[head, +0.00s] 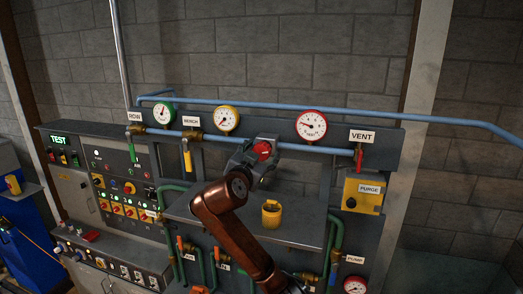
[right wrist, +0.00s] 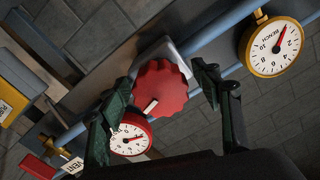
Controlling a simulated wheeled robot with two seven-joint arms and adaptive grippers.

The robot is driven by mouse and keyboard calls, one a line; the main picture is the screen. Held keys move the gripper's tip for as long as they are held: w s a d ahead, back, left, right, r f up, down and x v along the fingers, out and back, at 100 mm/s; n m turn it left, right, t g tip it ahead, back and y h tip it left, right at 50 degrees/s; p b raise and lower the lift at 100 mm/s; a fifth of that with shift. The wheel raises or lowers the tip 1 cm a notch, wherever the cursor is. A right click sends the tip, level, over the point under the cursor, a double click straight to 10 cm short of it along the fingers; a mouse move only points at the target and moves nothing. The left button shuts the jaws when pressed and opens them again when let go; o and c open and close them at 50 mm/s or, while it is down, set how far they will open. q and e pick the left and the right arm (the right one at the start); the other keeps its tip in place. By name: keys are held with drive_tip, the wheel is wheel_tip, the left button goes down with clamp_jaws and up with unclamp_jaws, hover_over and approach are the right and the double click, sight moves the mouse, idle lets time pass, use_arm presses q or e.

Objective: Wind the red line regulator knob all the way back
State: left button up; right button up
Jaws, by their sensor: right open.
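The red line regulator knob (head: 263,149) sits on the blue pipe at the middle of the panel. In the right wrist view the scalloped red knob (right wrist: 165,82) faces me, with a white mark near its lower left edge. My right gripper (head: 257,156) is at the knob. In the right wrist view the right gripper (right wrist: 162,82) is open, one finger on each side of the knob, with visible gaps. Whether the fingertips reach past its face is unclear. The red-rimmed gauge (head: 311,125) is right of the knob. My left gripper is not in view.
A green-rimmed gauge (head: 163,113) and a yellow-rimmed gauge (head: 227,118) stand left of the knob. A yellow bench handle (head: 187,160) and a red vent handle (head: 359,157) hang from the pipe. A yellow cup-like container (head: 271,213) stands on the grey shelf (head: 301,233) below.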

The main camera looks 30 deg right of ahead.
drive_tip(key=shift+c, duration=0.5)
drive_tip(key=c, duration=1.1)
drive_tip(key=n+b, duration=0.1)
drive_tip(key=n, duration=0.1)
drive_tip(key=shift+f+n+b, duration=0.1)
drive_tip(key=shift+n+b, duration=0.2)
drive_tip(key=shift+n, duration=0.1)
drive_tip(key=shift+n+b, duration=0.6)
drive_tip(key=shift+n, duration=1.4)
drive_tip(key=shift+s, duration=0.1)
drive_tip(key=o, duration=1.2)
